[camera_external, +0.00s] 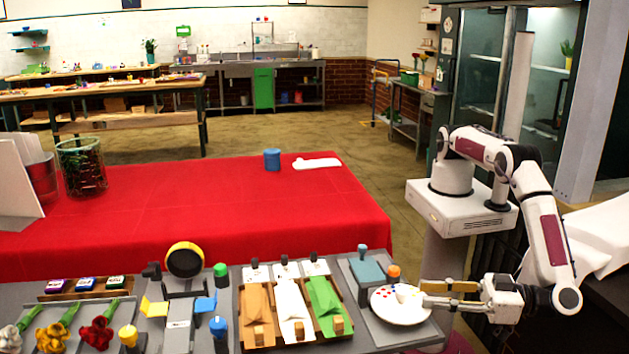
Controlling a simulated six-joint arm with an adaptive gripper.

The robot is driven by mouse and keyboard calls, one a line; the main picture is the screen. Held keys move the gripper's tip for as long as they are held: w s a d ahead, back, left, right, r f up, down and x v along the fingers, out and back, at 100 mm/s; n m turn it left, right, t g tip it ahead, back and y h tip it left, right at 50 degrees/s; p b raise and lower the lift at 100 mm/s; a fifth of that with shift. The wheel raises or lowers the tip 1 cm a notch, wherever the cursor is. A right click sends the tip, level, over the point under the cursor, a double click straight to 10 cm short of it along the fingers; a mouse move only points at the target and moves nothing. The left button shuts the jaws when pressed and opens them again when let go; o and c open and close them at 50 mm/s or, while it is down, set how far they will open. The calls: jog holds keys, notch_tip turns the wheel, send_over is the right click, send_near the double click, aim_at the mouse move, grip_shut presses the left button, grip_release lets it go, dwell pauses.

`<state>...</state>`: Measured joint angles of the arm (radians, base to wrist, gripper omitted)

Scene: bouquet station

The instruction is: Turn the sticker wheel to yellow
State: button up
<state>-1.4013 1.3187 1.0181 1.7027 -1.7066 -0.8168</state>
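The sticker wheel (398,312) is a round white disc at the front right of the grey work surface. Small coloured spots, red, blue and yellow among them, lie on its face, too small to read a setting. An orange-topped knob (393,272) stands at its back edge. My gripper (424,294) reaches in from the right, with its fingertips at or just over the wheel's right rim. Its two fingers look apart with a gap between them and nothing visible held. Whether they touch the wheel cannot be told.
A teal block stand (367,270) is behind and left of the wheel. Trays with orange, white and green wraps (293,307) lie to its left. Flowers (96,335), bottles and a black-yellow roll (184,259) stand further left. The red-covered table (230,220) behind is mostly clear.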

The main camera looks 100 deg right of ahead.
aim_at(410, 303)
jog(key=shift+x, duration=2.55)
grip_shut()
